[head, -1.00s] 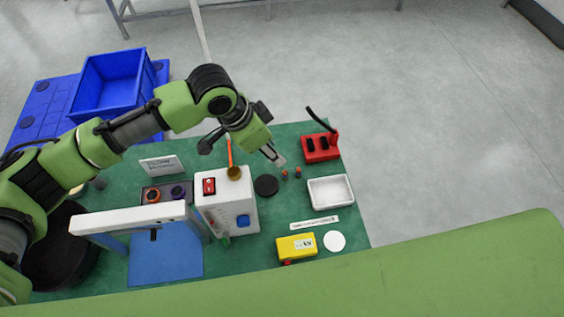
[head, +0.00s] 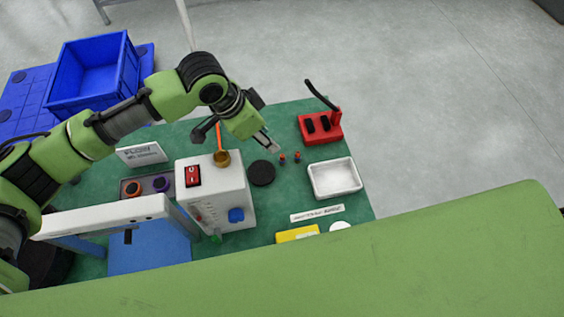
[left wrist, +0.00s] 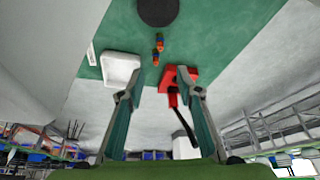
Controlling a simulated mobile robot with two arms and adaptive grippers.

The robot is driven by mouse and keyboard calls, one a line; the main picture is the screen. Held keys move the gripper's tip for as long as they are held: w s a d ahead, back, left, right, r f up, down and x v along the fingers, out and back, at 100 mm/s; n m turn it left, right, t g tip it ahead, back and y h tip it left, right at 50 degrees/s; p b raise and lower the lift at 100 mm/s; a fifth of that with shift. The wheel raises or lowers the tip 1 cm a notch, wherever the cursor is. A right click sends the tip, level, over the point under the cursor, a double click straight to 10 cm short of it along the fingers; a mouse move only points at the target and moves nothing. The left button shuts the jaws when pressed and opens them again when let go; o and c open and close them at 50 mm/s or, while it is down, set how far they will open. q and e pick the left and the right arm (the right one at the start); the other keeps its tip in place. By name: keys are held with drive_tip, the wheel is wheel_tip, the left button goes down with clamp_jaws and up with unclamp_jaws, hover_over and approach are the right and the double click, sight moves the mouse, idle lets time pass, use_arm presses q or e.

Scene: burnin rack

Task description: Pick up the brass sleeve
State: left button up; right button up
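A brass-coloured round piece (head: 222,158), which looks like the brass sleeve, is on top of the white box (head: 215,180); an orange rod rises from it. My left gripper (head: 272,146) is to the right of it in the head view, above the green mat near two small orange-and-blue pieces (head: 290,158). In the left wrist view the fingers (left wrist: 160,82) are apart with nothing between them, and the two small pieces (left wrist: 158,42) lie beyond the tips. The brass piece is not seen there. My right gripper is not in view.
A black disc (head: 262,173), a white tray (head: 335,178) and a red holder (head: 320,127) surround the small pieces. A yellow box (head: 297,234) is at the front. A dark tray with two rings (head: 146,187) and a white-topped frame (head: 105,215) are left. A blue crate (head: 92,75) stands behind.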

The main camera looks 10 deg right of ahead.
use_arm(q)
drive_tip(key=p, duration=0.2)
hover_over(281, 157)
drive_tip(key=a, duration=0.1)
wheel_tip(281, 157, down, 7)
drive_tip(key=shift+s+a+f, duration=0.1)
drive_tip(key=shift+s+f, duration=0.1)
drive_tip(key=shift+f, duration=0.35)
drive_tip(key=x, duration=0.1)
drive_tip(key=p+x, duration=0.1)
drive_tip(key=x, duration=0.2)
drive_tip(key=shift+a+f, duration=0.2)
drive_tip(key=shift+a, duration=0.1)
drive_tip(key=shift+d+f, duration=0.15)
drive_tip(key=shift+f, duration=0.1)
drive_tip(key=shift+c, duration=0.3)
drive_tip(key=c, duration=0.8)
